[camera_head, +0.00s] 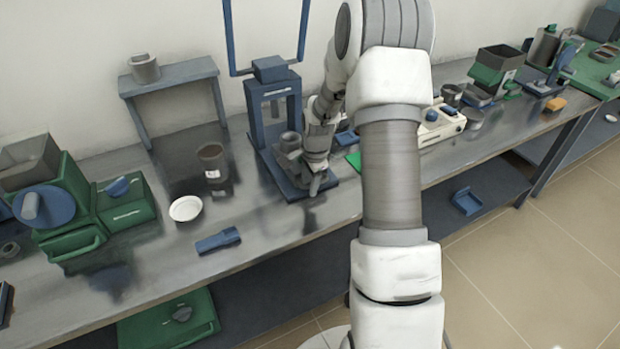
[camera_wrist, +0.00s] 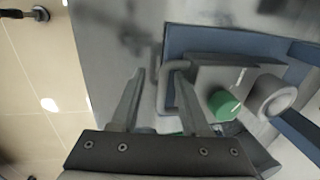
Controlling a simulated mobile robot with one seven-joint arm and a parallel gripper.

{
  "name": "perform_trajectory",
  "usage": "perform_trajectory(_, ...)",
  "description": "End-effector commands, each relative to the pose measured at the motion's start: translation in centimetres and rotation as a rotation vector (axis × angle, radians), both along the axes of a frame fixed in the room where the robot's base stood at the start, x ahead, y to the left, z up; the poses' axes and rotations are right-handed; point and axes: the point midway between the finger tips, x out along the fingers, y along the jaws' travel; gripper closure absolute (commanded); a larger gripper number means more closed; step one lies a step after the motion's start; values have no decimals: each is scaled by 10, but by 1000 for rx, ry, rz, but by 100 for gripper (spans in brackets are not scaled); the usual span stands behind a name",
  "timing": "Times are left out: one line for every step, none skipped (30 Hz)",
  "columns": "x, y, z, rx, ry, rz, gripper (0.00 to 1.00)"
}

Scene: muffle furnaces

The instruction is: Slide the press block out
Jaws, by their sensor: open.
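The blue press (camera_head: 262,130) stands on the bench with a tall blue lever frame above it. The grey press block (camera_wrist: 205,75) sits on the press's blue base, with a loop handle (camera_wrist: 162,88) on its left side in the wrist view. A green round piece (camera_wrist: 223,103) and a grey cylinder (camera_wrist: 270,97) show at the block. My gripper (camera_head: 316,188) is at the front of the press. In the wrist view its open fingers (camera_wrist: 160,80) straddle the handle's outer bar, with the right finger overlapping the loop. Contact cannot be told. My wrist partly hides the block in the head view.
Green equipment (camera_head: 125,205) stands farther left. A cream device (camera_head: 440,122) stands to the right. The bench front edge lies close before the press.

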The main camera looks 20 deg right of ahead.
Motion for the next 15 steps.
perform_trajectory(0, 0, 2, 0, -1, 0, 54)
perform_trajectory(0, 0, 4, -1, -2, 1, 54)
perform_trajectory(0, 0, 7, -1, -2, 1, 54)
perform_trajectory(-1, 0, 11, -2, -3, 1, 54)
perform_trajectory(-1, 0, 14, -2, -3, 1, 54)
perform_trajectory(-2, -1, 21, -3, -5, -1, 54)
perform_trajectory(-3, -1, 26, -2, -5, 0, 54)
perform_trajectory(-5, -1, 32, -2, -5, -1, 54)
perform_trajectory(-6, -1, 41, -3, -6, -1, 54)
perform_trajectory(-7, -1, 48, -3, -6, 0, 54)
perform_trajectory(-9, -1, 55, -3, -6, 0, 54)
perform_trajectory(-11, -1, 64, -3, -6, -2, 54)
perform_trajectory(-12, -1, 71, -3, -5, -2, 54)
perform_trajectory(-14, -1, 78, -4, -6, -1, 54)
perform_trajectory(-16, -1, 88, -3, -5, 0, 54)
